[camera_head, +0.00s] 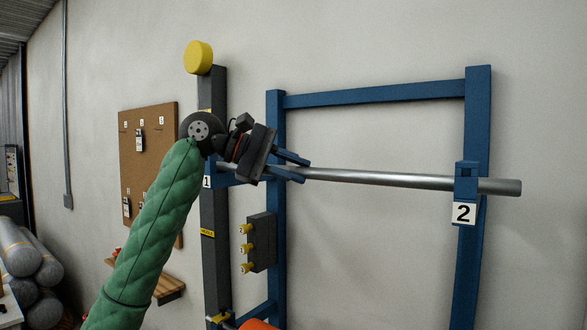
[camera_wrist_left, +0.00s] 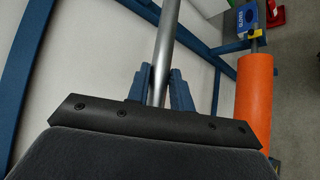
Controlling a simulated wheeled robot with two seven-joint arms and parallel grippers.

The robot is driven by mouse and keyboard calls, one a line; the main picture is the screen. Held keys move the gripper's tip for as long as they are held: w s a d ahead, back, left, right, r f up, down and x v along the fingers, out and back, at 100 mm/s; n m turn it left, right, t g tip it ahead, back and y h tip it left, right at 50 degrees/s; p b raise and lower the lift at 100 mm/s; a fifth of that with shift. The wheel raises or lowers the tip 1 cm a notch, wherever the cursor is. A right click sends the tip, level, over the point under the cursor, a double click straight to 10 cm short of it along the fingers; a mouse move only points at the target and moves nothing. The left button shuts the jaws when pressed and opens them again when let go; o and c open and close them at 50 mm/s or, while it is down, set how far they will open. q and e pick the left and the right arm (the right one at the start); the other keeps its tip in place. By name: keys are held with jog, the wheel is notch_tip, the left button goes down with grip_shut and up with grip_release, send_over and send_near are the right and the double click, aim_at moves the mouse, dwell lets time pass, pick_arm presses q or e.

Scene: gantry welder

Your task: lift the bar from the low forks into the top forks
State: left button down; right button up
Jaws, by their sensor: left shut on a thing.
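The silver bar (camera_head: 385,178) runs nearly level across the upper part of the blue frame. My left gripper (camera_head: 298,167) is shut on it near its left part; the left wrist view shows the bar (camera_wrist_left: 167,45) between the two blue fingers (camera_wrist_left: 160,88). The top fork marked 2 (camera_head: 466,170) is on the right post, with the bar passing at its height and its end sticking out to the right. The top fork marked 1 (camera_head: 213,178) is partly hidden by my wrist. I cannot tell whether the bar rests in either fork. My right gripper is not in view.
The blue frame (camera_head: 375,94) stands before a plain wall. A grey box with yellow knobs (camera_head: 261,242) is on its left post. An orange cylinder (camera_wrist_left: 256,110) lies lower down. A pegboard (camera_head: 149,165) and grey rolls (camera_head: 22,250) are at the left.

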pick_arm(q)
jog(key=c, duration=1.7)
grip_release()
jog(key=o, duration=0.4)
jog(key=shift+o, duration=0.8)
jog(key=shift+f, duration=0.1)
jog(key=shift+a, duration=0.1)
jog(key=shift+a+b, duration=0.6)
jog(key=shift+a, duration=0.1)
jog(key=b+v, duration=0.2)
jog(key=v, duration=0.4)
jog(key=shift+r, duration=0.35)
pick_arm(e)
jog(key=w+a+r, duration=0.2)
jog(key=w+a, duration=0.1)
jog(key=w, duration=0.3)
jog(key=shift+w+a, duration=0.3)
